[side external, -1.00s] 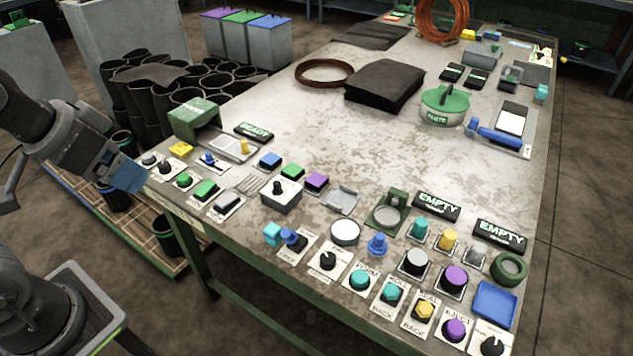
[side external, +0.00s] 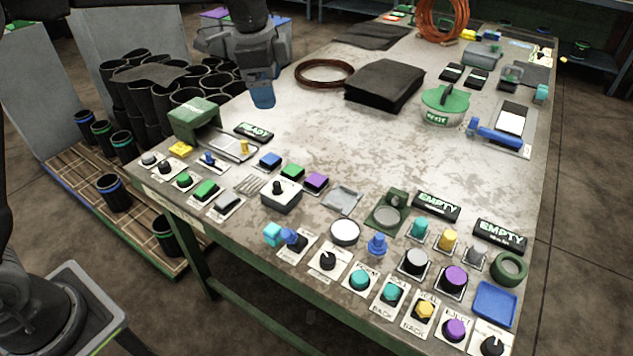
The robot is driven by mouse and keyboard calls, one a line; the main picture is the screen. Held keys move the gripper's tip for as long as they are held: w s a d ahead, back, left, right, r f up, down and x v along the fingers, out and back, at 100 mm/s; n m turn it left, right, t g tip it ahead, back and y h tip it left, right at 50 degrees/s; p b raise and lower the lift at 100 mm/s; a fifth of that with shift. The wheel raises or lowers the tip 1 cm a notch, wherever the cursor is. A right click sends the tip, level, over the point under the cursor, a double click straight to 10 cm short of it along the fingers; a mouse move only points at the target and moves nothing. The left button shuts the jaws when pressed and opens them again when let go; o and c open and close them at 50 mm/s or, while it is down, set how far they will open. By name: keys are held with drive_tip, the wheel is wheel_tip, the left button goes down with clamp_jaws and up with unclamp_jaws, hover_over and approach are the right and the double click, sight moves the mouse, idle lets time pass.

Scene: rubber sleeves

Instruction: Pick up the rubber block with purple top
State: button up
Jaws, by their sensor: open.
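The rubber block with purple top (side external: 316,181) sits on the worn bench top, at the right end of a short row of similar blocks. A block with a green top (side external: 293,171) and one with a blue top (side external: 269,160) sit to its left. My gripper (side external: 262,98), with blue fingertips, is over the back left of the bench, up and to the left of the purple-topped block in the picture and well apart from it. It is open and empty. The gap between the fingers is hard to see from this side.
A knob box (side external: 281,195) stands just in front of the block row, and a grey tray (side external: 341,200) lies to the right. A dark stack of sheets (side external: 384,84) and a brown coil (side external: 324,73) lie behind. The middle of the bench (side external: 370,150) is clear.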

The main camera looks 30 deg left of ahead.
drive_tip(key=w+d+f+m+g, duration=0.15)
drive_tip(key=w+f+m, duration=0.25)
drive_tip(key=w+f, duration=0.45)
drive_tip(key=m, duration=0.3)
hover_over(318, 180)
wheel_tip(318, 180, down, 7)
drive_tip(key=shift+g, duration=0.35)
wheel_tip(318, 180, down, 14)
drive_tip(key=shift+a+f, duration=0.1)
drive_tip(key=shift+f, duration=0.1)
drive_tip(key=c, duration=1)
